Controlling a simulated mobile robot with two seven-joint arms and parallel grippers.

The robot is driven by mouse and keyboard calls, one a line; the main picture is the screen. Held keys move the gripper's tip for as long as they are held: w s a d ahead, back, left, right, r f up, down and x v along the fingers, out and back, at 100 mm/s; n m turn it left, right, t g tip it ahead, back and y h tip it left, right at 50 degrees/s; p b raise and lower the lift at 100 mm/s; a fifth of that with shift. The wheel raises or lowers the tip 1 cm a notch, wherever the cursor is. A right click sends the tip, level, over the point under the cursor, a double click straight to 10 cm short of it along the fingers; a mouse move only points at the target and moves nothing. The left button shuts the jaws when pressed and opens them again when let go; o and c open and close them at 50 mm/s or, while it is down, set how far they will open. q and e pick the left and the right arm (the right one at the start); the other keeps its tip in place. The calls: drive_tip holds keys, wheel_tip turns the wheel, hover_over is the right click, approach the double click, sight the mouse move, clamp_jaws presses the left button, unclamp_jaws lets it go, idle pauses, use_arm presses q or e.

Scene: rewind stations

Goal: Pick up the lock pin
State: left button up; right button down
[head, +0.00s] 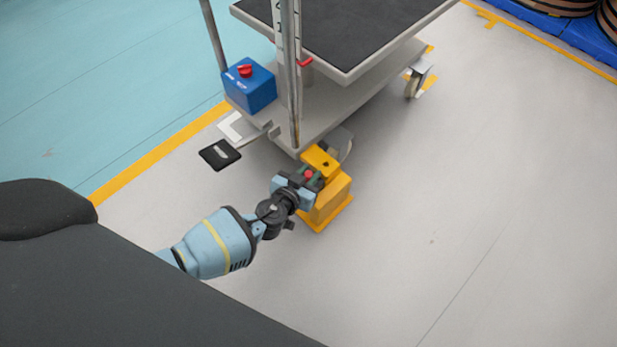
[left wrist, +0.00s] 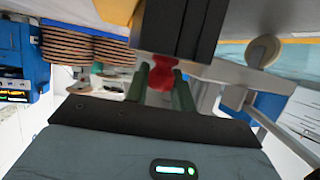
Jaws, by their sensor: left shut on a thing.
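The lock pin shows as a small red knob (head: 309,174) at the yellow block (head: 328,203) beside the cart's near corner. My left gripper (head: 307,178) reaches in from the left and is shut on the red knob. In the left wrist view the red knob (left wrist: 162,73) sits between the two green fingers, just below a black part (left wrist: 180,28). The rest of the pin is hidden, and I cannot tell whether it is in the block. My right gripper is not in view.
A grey cart with a dark top (head: 365,30) stands just behind the block, with upright posts and a caster (head: 415,80). A blue box with a red button (head: 250,87) sits on its lower deck. A black pad (head: 220,154) lies on the floor. The floor to the right is clear.

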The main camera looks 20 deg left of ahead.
use_arm(q)
drive_tip(key=shift+c, duration=0.9)
drive_tip(key=shift+r+p, duration=0.65)
wheel_tip(320, 180, up, 8)
drive_tip(key=p, duration=0.5)
drive_tip(key=shift+f+p, duration=0.25)
drive_tip(key=shift+p, duration=0.15)
drive_tip(key=shift+r+p, duration=0.45)
drive_tip(key=shift+r, duration=0.2)
